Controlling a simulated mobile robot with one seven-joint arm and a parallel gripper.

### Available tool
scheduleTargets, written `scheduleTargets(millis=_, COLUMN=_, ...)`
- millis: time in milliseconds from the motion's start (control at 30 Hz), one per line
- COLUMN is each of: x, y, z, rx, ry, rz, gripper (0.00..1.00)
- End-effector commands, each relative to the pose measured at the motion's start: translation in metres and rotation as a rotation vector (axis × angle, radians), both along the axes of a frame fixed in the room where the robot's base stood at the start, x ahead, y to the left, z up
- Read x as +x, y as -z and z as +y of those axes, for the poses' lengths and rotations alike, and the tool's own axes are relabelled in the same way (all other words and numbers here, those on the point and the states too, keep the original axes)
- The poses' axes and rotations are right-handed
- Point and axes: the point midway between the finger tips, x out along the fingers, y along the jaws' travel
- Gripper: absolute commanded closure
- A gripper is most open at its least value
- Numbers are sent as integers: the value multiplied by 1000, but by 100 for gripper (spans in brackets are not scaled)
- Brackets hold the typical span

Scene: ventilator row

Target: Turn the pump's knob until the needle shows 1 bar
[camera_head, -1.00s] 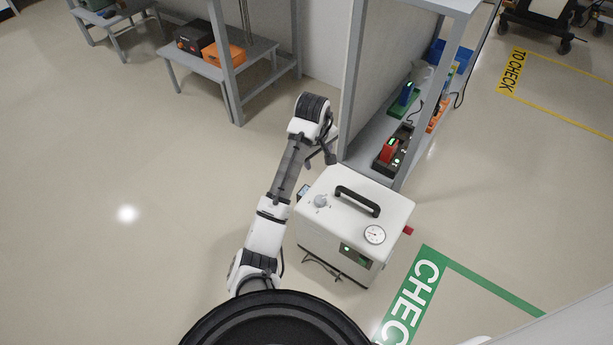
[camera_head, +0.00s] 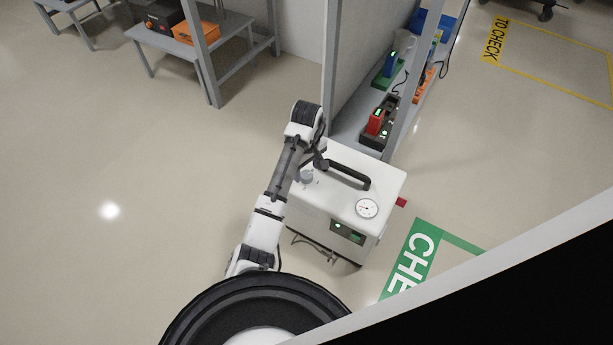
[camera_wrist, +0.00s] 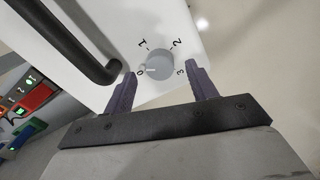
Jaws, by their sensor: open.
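The white pump (camera_head: 352,192) stands on the floor with a black carry handle on top. Its grey round knob (camera_wrist: 160,64) shows in the wrist view, with marks 0, 1, 2 and 3 around it; its white pointer line is by the 0. In the head view the knob (camera_head: 306,177) is partly covered by my arm. The round white gauge (camera_head: 367,208) is on the pump's top near its front corner; its needle is too small to read. My gripper (camera_wrist: 163,74) is open, with one finger on each side of the knob, apart from it.
The black handle (camera_wrist: 68,38) lies close to my left finger in the wrist view. A shelf rack (camera_head: 352,138) with devices in chargers stands right behind the pump. Open floor (camera_head: 120,160) lies to the left.

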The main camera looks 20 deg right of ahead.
Motion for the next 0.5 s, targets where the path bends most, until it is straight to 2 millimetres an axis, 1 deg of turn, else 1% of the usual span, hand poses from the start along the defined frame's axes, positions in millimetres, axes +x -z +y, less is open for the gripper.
scheduleTargets(millis=33, x=0, y=9, z=1, rx=2, ry=-2, rz=2, gripper=43)
scheduleTargets(millis=200, x=0, y=21, z=0, rx=0, ry=0, rz=0, gripper=43)
scheduleTargets(millis=500, x=0, y=23, z=0, rx=0, ry=0, rz=0, gripper=43)
